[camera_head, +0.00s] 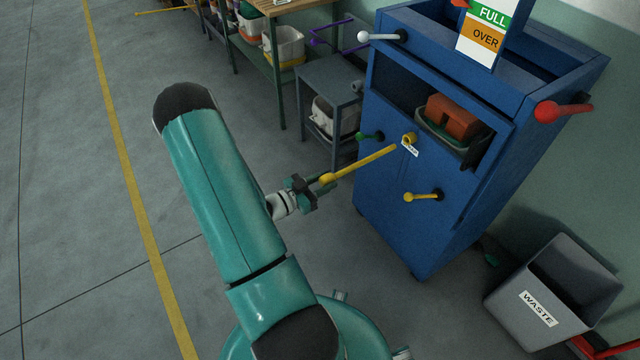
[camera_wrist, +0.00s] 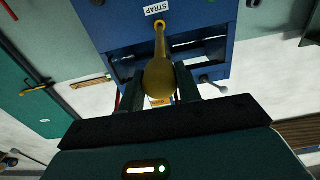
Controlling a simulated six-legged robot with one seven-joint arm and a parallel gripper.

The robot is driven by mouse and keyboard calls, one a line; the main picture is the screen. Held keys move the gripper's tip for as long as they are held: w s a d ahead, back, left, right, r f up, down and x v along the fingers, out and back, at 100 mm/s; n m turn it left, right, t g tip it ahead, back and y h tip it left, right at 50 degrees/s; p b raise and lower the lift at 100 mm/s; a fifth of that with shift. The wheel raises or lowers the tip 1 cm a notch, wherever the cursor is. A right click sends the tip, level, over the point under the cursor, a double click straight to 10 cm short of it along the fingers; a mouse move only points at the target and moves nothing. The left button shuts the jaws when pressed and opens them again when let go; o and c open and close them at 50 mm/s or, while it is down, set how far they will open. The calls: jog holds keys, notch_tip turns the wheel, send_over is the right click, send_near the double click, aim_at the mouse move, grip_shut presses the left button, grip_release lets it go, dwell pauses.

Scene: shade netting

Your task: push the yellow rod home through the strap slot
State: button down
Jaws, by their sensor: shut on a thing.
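The yellow rod (camera_head: 362,163) is shut in my gripper (camera_head: 314,188) by its thick knob end and points up and right toward the blue cabinet (camera_head: 385,205). In the head view its thin tip stops just short of the yellow ringed strap slot (camera_head: 409,138), with a small white label below. In the wrist view the rod (camera_wrist: 158,76) lies between both fingers (camera_wrist: 158,88), and its tip overlaps the ring (camera_wrist: 160,23) by the STRAP label (camera_wrist: 156,9). I cannot tell there whether the tip is inside.
A second yellow handle (camera_head: 422,197) sticks out below the slot, and a green knob (camera_head: 370,136) is to its left. An open bay above holds a tray with a red-brown block (camera_head: 453,117). A waste bin (camera_head: 552,295) stands at right. Floor at left is clear.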

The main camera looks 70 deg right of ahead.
aim_at(362, 161)
jog(key=shift+x, duration=1.95)
jog(key=shift+x, duration=2.1)
dwell(0.6)
jog(key=shift+s+d, duration=0.25)
jog(key=shift+s, duration=0.05)
jog(key=shift+x, duration=1.6)
dwell(0.4)
jog(key=shift+s+d, duration=0.25)
jog(key=shift+s+d, duration=0.4)
jog(key=shift+d, duration=0.05)
dwell(0.4)
